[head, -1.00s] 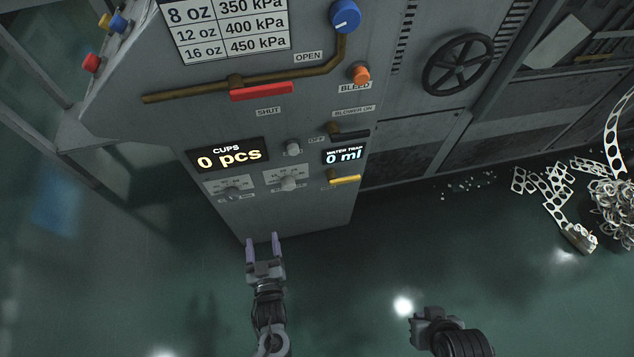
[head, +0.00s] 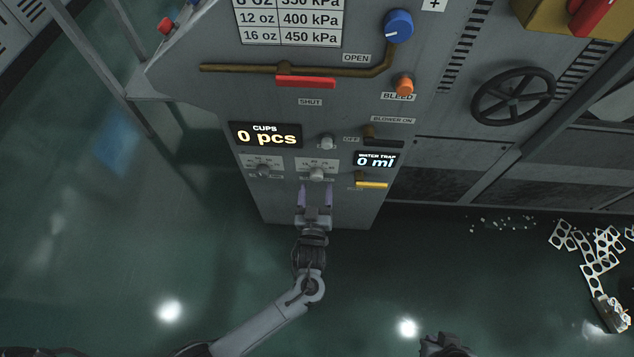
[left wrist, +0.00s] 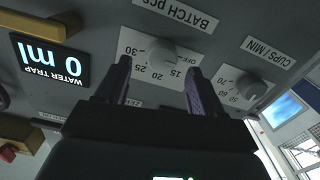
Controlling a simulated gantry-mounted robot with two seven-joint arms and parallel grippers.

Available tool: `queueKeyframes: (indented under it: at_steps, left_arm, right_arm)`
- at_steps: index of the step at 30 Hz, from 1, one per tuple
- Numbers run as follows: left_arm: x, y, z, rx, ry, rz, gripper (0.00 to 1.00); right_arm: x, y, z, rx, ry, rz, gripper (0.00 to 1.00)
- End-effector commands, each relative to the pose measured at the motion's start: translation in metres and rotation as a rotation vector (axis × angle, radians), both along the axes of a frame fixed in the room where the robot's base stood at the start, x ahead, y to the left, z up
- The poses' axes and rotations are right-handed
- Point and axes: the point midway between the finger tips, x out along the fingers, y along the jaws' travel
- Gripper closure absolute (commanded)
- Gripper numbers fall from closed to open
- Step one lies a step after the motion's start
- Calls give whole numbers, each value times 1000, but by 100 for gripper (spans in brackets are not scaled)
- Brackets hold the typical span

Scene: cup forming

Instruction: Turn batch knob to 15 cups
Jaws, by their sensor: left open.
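The batch knob (head: 317,174) is a small grey knob on a white scale plate low on the machine front. In the left wrist view the knob (left wrist: 160,52) shows large under an upside-down "BATCH pcs" label, with 15, 20, 25 and 30 legible around it. I cannot make out which mark it points to. My left gripper (head: 315,188) is open and empty, just below the knob in the head view. In the left wrist view its purple fingertips (left wrist: 159,70) appear on either side of the knob, not closed on it. My right gripper (head: 445,346) is a dark shape cut off at the bottom edge.
The cups-per-minute knob (head: 264,170) sits left of the batch knob. The cups display (head: 266,136) reads 0 pcs, and the water trap display (head: 375,160) reads 0 ml. A small knob (head: 327,142) is above and a yellow handle (head: 371,184) at right.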

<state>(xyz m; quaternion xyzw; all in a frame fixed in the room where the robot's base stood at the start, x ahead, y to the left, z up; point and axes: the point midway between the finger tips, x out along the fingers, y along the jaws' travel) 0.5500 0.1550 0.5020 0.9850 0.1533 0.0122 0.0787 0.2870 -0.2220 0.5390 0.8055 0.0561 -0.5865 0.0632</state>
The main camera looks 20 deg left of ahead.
Motion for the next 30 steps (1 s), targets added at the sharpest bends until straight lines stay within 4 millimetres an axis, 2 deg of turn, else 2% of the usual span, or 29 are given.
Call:
queueKeyframes:
  at_steps: [3, 9, 21, 30]
  left_arm:
    - [17, 5, -2, 1, -3, 0, 32]
    - [33, 11, -2, 0, 0, 0, 32]
    - [37, 12, 0, 0, 1, 0, 32]
    - [37, 12, 0, 0, 1, 0, 78]
  right_arm:
    - [0, -1, -12, -7, 1, 4, 100]
    - [0, -1, -19, -6, 1, 5, 100]
    - [0, 1, -19, 1, 0, 0, 100]
    - [0, 2, -19, 6, 0, -3, 100]
